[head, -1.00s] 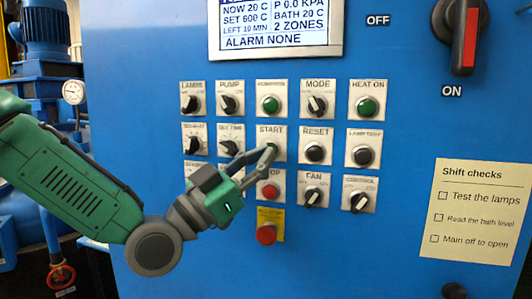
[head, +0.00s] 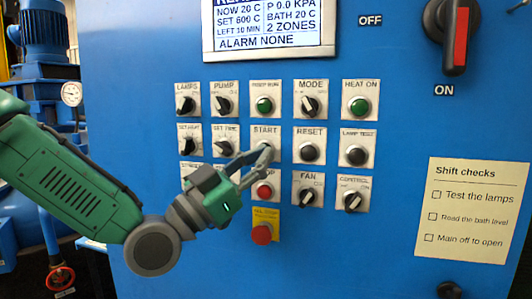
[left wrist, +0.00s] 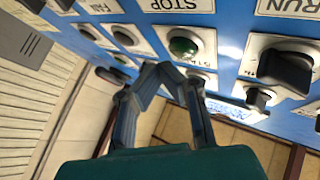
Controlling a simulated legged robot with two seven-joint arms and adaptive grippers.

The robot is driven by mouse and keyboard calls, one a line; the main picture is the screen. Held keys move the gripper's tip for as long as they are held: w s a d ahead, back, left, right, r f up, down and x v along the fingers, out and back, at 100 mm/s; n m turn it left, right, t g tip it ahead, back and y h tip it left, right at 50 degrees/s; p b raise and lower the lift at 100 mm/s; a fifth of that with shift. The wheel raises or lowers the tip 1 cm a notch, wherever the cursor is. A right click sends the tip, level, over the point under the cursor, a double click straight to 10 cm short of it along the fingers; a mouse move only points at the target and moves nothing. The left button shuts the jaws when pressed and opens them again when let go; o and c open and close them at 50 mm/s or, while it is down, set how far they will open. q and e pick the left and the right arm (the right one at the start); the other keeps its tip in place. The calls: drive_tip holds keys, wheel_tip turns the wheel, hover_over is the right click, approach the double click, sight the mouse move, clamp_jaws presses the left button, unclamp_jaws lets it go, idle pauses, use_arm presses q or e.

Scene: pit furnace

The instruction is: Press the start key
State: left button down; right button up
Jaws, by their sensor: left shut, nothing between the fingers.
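The start key (head: 265,145) is a round button on a white plate marked START, in the middle row of the blue panel. In the head view my fingertips partly cover it. My right gripper is not in view.
The red stop button (head: 264,190) lies just below my fingers, with a larger red button (head: 262,234) on a yellow plate under it. The reset button (head: 309,152) is to the right. The display (head: 268,27) above reads ALARM NONE.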

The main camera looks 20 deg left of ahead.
use_arm(q)
drive_tip(key=shift+w+a, duration=0.35)
drive_tip(key=shift+a, duration=0.45)
drive_tip(key=shift+w+d, duration=0.15)
drive_tip(key=shift+d, duration=0.45)
drive_tip(key=shift+w+d+r, duration=0.1)
drive_tip(key=shift+d, duration=0.1)
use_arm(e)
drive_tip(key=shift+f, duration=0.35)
use_arm(q)
drive_tip(key=shift+w+a+b, duration=0.1)
drive_tip(key=shift+a+b, duration=0.2)
drive_tip(key=shift+a, duration=0.3)
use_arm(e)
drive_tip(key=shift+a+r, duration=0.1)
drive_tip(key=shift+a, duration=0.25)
use_arm(q)
drive_tip(key=shift+d, duration=0.1)
drive_tip(key=shift+s+d, duration=0.25)
drive_tip(key=shift+s+d+b, duration=0.2)
drive_tip(key=shift+s+b, duration=0.1)
drive_tip(key=shift+s, duration=0.2)
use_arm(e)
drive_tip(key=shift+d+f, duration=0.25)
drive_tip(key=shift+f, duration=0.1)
